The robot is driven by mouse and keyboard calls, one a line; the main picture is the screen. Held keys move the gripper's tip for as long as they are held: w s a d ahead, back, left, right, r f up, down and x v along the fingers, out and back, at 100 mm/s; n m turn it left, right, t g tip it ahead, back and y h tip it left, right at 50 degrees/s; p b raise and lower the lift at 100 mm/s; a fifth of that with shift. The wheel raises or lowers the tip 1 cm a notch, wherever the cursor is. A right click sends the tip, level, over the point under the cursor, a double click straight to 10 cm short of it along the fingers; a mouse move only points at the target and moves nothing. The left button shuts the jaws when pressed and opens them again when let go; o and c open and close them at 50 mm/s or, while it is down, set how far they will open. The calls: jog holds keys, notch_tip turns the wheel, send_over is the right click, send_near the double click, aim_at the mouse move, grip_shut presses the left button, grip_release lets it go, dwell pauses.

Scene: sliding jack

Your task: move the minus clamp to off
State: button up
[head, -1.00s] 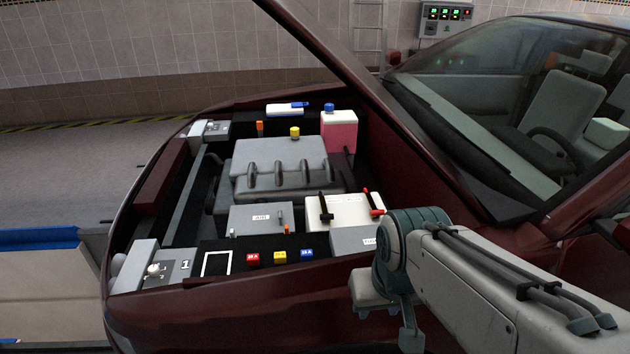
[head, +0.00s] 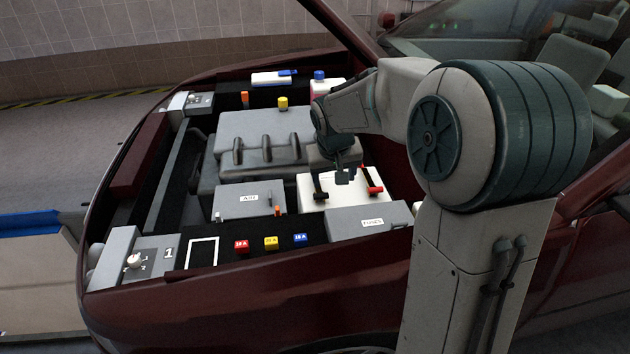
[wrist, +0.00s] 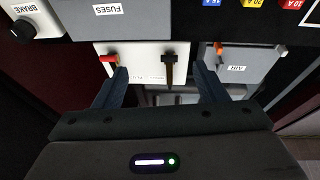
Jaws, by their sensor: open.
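The white battery box (head: 343,199) sits in the engine bay with two clamps on top. The black clamp (head: 319,187), a dark lever, is on its left; the red clamp (head: 371,180) is on its right. My gripper (head: 343,176) hangs above the battery, partly hiding its back edge. In the wrist view my gripper (wrist: 161,72) is open and empty, fingers apart. There the black clamp (wrist: 169,66) shows between the fingertips, nearer the right one, and the red clamp (wrist: 108,60) is beside the left fingertip. I cannot tell the height gap. Any minus or off marking is unreadable.
A grey FUSES box (head: 368,221) stands in front of the battery, and a grey AIR box (head: 248,201) with a small orange-tipped lever is to its left. The engine cover (head: 262,135) lies behind. A BRAKE knob (wrist: 22,29) shows in the wrist view. The raised hood leans above.

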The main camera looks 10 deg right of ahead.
jog(key=y+b, duration=0.1)
send_near(321, 194)
jog(key=shift+t, duration=0.4)
jog(key=x, duration=0.8)
jog(key=shift+s+f, duration=0.25)
jog(key=shift+f, duration=0.05)
